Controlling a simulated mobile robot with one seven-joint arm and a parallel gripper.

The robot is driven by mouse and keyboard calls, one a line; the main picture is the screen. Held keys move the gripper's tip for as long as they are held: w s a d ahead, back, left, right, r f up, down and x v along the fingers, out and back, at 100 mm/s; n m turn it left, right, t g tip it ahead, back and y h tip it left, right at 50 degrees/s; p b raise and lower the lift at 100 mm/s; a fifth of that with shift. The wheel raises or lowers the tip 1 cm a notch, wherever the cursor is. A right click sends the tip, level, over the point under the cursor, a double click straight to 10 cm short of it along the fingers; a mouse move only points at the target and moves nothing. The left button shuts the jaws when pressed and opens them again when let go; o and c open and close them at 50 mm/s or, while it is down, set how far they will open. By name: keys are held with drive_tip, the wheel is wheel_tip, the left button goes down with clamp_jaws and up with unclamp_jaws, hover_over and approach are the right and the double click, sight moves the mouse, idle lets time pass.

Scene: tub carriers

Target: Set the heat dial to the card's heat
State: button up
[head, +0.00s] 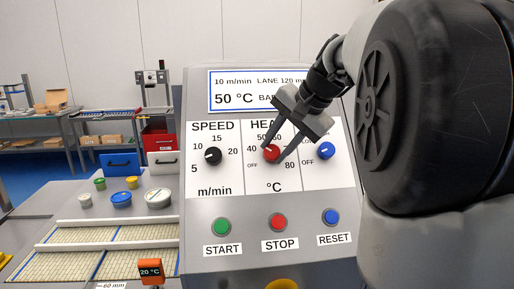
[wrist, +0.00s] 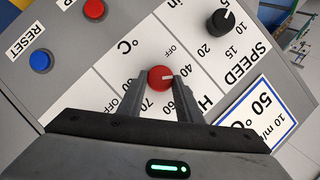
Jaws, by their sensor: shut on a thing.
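The red heat dial (head: 272,154) sits on the panel under the HEAT label, with marks from OFF to 80 °C. My gripper (head: 272,156) has its fingers on either side of the dial and is shut on it. In the wrist view the dial (wrist: 159,78) shows between the two fingertips (wrist: 160,86). Its white pointer line aims at about the 40 mark. The fingers partly cover the scale, and the 50 mark is hidden in the wrist view. The card (head: 236,87) above reads 50 °C, 10 m/min and a lane width; my arm hides its right part.
A black speed dial (head: 212,156) is left of the heat dial, and a blue dial (head: 326,151) is right. START (head: 222,226), STOP (head: 278,221) and RESET (head: 330,216) buttons lie below. A conveyor (head: 75,232) and several lidded tubs stand at the left.

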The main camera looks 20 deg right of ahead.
drive_tip(key=m, duration=0.1)
drive_tip(key=m+t+b, duration=0.1)
drive_tip(key=m, duration=0.1)
drive_tip(key=shift+s+d+f+y, duration=0.1)
drive_tip(key=shift+s+f+y, duration=0.15)
drive_tip(key=shift+y, duration=0.15)
drive_tip(key=shift+m+t+b, duration=0.8)
drive_tip(key=shift+m, duration=0.8)
drive_tip(key=o, duration=1)
drive_tip(key=shift+o, duration=0.2)
